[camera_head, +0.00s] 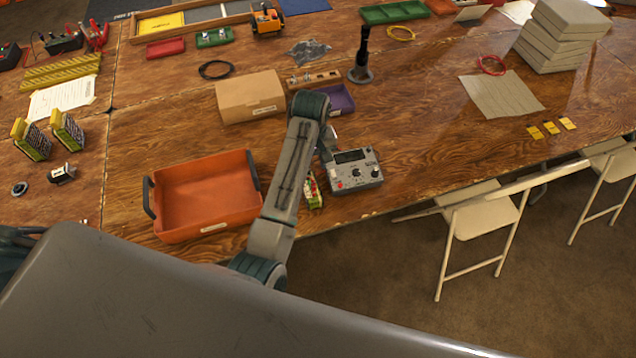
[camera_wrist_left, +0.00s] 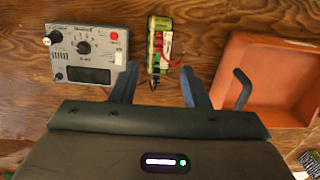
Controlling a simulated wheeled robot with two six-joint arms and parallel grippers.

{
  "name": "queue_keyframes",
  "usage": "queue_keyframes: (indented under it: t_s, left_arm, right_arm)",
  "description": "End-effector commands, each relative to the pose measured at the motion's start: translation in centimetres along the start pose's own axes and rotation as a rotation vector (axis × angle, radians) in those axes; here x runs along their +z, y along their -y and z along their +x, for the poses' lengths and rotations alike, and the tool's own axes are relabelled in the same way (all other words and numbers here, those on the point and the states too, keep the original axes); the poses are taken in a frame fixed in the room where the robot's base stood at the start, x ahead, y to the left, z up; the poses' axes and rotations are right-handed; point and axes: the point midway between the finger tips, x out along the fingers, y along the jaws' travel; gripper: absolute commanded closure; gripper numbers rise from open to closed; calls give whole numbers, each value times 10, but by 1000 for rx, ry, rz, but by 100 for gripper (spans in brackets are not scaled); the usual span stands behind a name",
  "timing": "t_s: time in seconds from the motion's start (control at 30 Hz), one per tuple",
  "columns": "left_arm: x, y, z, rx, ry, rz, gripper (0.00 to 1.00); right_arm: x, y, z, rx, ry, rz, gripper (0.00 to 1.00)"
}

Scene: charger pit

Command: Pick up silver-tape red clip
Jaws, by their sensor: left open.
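A small yellow-green pack (camera_head: 313,190) with red and pale parts on its top lies on the wooden table between the orange tray and the grey meter. It also shows in the left wrist view (camera_wrist_left: 160,45), where a red clip-like part (camera_wrist_left: 158,42) sits on it; I cannot make out silver tape for sure. My left gripper (camera_wrist_left: 160,90) is open and empty, its two fingers apart on either side of the pack's near end. In the head view my arm hides most of that gripper. My right gripper is not in view.
The grey meter (camera_head: 355,170) and the orange tray (camera_head: 205,162) flank the pack closely. A cardboard box (camera_head: 250,96) and purple bin (camera_head: 338,101) stand behind. Red clamps (camera_head: 96,38) lie far left. The table's front edge is near; folding chairs (camera_head: 480,215) stand beyond it.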

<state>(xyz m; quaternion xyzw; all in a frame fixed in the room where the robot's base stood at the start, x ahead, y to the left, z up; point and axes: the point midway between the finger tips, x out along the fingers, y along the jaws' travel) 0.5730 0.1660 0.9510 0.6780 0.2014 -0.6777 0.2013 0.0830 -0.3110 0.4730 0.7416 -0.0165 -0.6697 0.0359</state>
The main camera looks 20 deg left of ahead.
Motion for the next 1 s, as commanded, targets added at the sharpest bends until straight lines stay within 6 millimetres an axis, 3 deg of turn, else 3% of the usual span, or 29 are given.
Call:
queue_keyframes:
  t_s: [0.2, 0.47, 0.73, 1.0]
  left_arm:
    - [1, 2, 34, -5, 3, 1, 58]
    - [1, 1, 53, -3, 2, 1, 58]
    - [1, -1, 89, -3, 3, 2, 58]
    - [1, -2, 100, 0, 0, 2, 58]
  right_arm:
    - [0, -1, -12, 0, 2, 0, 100]
    - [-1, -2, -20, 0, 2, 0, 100]
    - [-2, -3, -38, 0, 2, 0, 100]
    - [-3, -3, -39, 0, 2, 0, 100]
